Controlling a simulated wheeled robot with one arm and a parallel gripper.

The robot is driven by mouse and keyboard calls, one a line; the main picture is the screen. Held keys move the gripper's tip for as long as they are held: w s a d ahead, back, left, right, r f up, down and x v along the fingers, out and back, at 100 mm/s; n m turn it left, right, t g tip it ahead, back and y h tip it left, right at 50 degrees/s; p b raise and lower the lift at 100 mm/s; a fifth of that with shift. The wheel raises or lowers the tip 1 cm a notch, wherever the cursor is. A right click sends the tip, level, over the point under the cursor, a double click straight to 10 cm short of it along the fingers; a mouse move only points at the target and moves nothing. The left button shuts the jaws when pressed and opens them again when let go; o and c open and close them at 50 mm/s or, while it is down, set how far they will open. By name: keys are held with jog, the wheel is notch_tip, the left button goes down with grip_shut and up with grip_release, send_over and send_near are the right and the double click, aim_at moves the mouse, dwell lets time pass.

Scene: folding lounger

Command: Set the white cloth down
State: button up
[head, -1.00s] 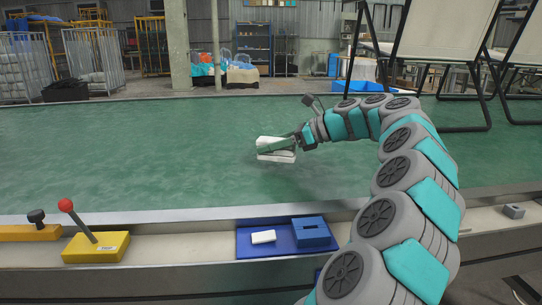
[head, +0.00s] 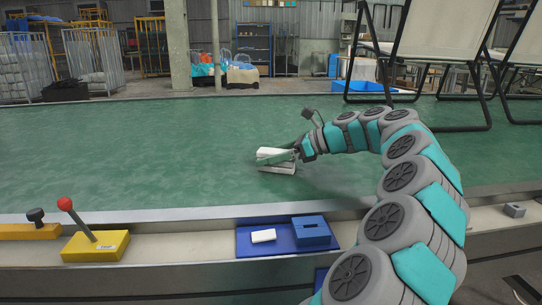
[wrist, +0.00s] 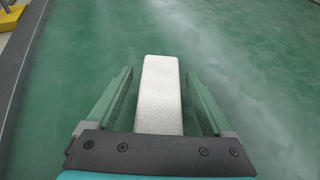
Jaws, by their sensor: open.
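The white cloth (wrist: 161,95) looks like a flat, folded oblong. In the wrist view it lies lengthwise between the two green fingers of my gripper (wrist: 160,92), with a gap on each side. My gripper is open around it. In the head view my gripper (head: 282,159) is low over the green surface (head: 130,150), with white (head: 268,152) showing beside a green finger. I cannot tell for sure whether the cloth's underside touches the surface.
A blue tray (head: 250,247) on the near ledge holds a small white block (head: 263,236) and a blue box (head: 311,231). A yellow box with a red-knobbed lever (head: 97,246) stands left. Folding lounger frames (head: 445,45) stand at the back right. The green surface left of my gripper is clear.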

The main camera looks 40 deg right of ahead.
jog(key=shift+s+d+r, duration=0.15)
jog(key=shift+r, duration=0.05)
jog(key=v, duration=1)
jog(key=shift+s+d+p, duration=0.1)
jog(key=shift+p, duration=0.25)
jog(key=shift+s+d+r, duration=0.2)
jog(key=shift+s+d, duration=0.1)
jog(key=shift+s, duration=0.25)
